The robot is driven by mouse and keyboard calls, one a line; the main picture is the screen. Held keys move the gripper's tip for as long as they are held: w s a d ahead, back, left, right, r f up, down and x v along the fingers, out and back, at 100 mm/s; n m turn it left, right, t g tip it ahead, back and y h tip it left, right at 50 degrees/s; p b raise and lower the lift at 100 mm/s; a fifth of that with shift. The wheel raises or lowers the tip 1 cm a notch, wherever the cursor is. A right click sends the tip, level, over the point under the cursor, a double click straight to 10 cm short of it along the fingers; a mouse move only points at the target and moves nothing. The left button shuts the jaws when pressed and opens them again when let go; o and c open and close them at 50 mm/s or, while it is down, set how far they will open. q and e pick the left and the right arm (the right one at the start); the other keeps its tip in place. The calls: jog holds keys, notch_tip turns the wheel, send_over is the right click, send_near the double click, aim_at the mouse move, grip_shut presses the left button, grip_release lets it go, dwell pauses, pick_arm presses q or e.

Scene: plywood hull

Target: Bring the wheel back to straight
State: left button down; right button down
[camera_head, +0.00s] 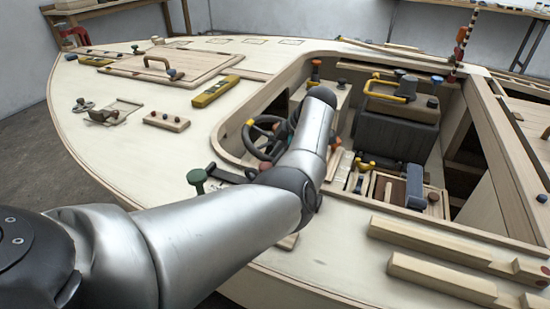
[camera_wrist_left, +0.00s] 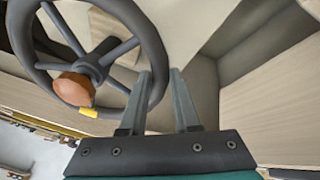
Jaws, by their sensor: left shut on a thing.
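The dark steering wheel (camera_head: 252,139) stands in the cockpit opening, partly hidden behind my left arm. It also shows large in the left wrist view (camera_wrist_left: 154,42), with several spokes, an orange-brown knob (camera_wrist_left: 73,88) and a yellow mark (camera_wrist_left: 88,112) on the lower rim. In the head view the yellow mark (camera_head: 250,122) is at the rim's upper left. My left gripper (camera_wrist_left: 160,72) has its two fingers either side of the right part of the rim and is shut on it. In the head view my forearm hides the fingers. My right gripper is out of view.
The cockpit coaming (camera_head: 226,118) surrounds the wheel closely. A green knob (camera_head: 197,176) stands on the deck to the left. A dark box with a yellow handle (camera_head: 385,90) and a wooden tray of small parts (camera_head: 436,190) lie to the right.

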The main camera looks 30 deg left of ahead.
pick_arm(q)
jog(key=shift+s+a, duration=0.1)
jog(key=shift+a, duration=0.05)
jog(key=c, duration=0.7)
grip_release()
jog(key=shift+o, duration=0.2)
jog(key=shift+d+r, duration=0.25)
jog(key=s+p+v, duration=0.1)
jog(key=p+v, duration=0.4)
jog(key=v, duration=0.9)
jog(key=shift+w+r, duration=0.35)
jog(key=shift+w, duration=0.15)
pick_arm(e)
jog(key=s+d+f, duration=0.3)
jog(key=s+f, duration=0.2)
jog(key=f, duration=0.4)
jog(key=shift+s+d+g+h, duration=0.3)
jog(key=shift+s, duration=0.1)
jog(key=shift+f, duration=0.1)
